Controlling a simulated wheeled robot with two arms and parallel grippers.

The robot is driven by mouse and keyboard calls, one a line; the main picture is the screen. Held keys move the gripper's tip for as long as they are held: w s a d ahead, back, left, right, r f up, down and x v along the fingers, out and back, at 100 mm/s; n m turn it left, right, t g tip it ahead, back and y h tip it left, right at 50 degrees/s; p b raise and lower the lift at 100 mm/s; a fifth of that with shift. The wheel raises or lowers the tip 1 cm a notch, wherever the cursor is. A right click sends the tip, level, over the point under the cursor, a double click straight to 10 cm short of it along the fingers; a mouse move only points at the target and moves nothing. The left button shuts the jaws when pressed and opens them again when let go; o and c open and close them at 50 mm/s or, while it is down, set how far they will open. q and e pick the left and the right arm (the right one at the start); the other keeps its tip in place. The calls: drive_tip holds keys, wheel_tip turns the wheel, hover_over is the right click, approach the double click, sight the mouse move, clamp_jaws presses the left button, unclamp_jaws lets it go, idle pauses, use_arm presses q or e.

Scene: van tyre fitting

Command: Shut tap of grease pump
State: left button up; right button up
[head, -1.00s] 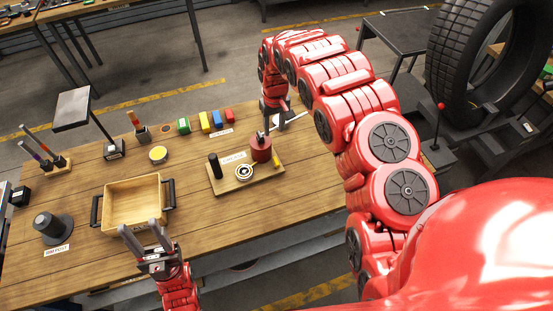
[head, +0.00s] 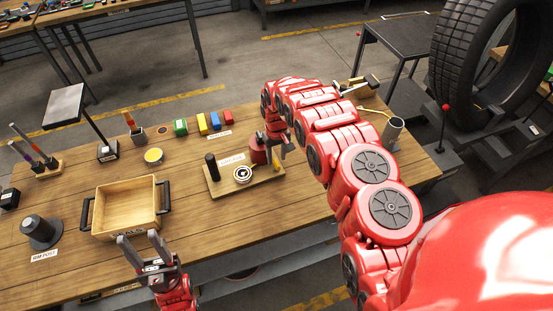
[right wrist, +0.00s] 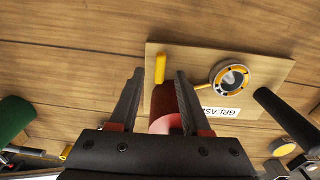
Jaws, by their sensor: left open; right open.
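The grease pump stands on a wooden board (head: 222,188) with a GREASE label, a red cylinder (head: 258,151), a round ringed fitting (head: 243,174) and a black post (head: 212,167). Its yellow tap (right wrist: 160,68) shows in the right wrist view as a short bar at the board's edge. My right gripper (right wrist: 161,73) is open, its fingers pointing towards the board. The tap and red cylinder (right wrist: 165,100) appear between the fingers; contact cannot be told. In the head view it hangs by the cylinder (head: 281,147). My left gripper (head: 141,244) is open and empty, near the tray's front.
A wooden tray (head: 127,207) with black handles stands left of the pump. Coloured blocks (head: 208,122), a yellow-topped tin (head: 154,156) and a grey post (head: 41,229) stand on the bench. A grey cup (head: 392,130) is at the right. Bench around the board's front is clear.

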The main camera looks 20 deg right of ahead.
sight(276, 166)
drive_tip(key=shift+f+p, duration=0.3)
drive_tip(key=shift+f, duration=1.05)
clamp_jaws()
